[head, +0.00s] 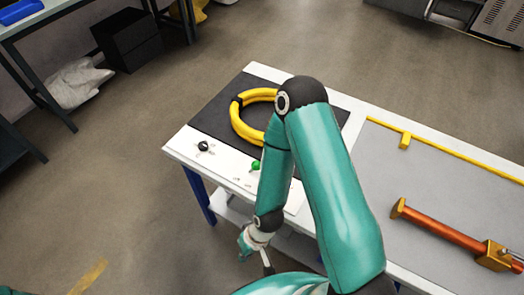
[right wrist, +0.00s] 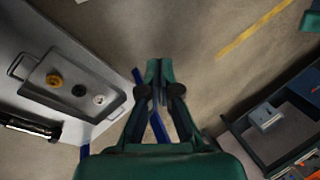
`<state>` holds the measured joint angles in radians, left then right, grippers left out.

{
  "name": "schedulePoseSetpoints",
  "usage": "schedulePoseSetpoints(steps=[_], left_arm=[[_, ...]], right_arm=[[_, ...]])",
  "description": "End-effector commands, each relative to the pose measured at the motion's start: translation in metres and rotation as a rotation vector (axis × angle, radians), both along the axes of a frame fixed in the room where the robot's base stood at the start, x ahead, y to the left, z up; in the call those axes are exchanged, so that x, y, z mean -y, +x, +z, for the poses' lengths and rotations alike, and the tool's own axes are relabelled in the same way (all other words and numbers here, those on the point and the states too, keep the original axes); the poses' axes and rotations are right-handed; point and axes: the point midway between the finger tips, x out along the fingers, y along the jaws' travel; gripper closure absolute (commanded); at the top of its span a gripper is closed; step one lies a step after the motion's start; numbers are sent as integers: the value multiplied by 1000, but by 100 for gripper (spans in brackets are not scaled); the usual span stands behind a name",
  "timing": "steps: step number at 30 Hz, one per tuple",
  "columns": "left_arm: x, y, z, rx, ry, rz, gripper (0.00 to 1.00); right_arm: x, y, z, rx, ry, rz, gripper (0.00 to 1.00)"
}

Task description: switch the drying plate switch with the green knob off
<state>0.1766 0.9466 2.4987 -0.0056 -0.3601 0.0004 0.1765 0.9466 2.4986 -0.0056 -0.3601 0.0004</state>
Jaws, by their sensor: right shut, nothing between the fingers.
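The switch with the green knob (head: 256,165) is on the white front strip of the table in the head view, just left of my right arm. A second switch with a black knob (head: 203,146) is on the same strip, farther left. The dark drying plate (head: 216,122) lies behind them with a yellow tube coil (head: 243,123) on it, partly hidden by my arm. My right gripper (head: 246,244) is below and in front of the table edge, away from the green knob. It also shows shut and empty in the right wrist view (right wrist: 159,70). My left gripper is not seen.
An orange rod with yellow ends (head: 445,232) lies on the grey table surface at right. In the right wrist view, a handled tray (right wrist: 105,113) with round items lies at left, and a box (right wrist: 265,117) stands at right. Floor shows around the gripper.

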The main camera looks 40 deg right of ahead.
Motion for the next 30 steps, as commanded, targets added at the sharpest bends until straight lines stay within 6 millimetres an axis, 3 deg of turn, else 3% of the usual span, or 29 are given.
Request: schedulePoseSetpoints(steps=[13,20,23,26,30], left_arm=[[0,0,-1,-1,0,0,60],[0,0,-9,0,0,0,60],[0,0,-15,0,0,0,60],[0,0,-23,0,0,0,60],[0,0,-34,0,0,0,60]], right_arm=[[5,2,1,-25,-3,-36,100],[37,15,15,-239,20,-343,100],[60,34,37,-348,86,-566,100],[93,62,74,-428,204,-815,100],[148,97,147,-470,435,-1105,100]])
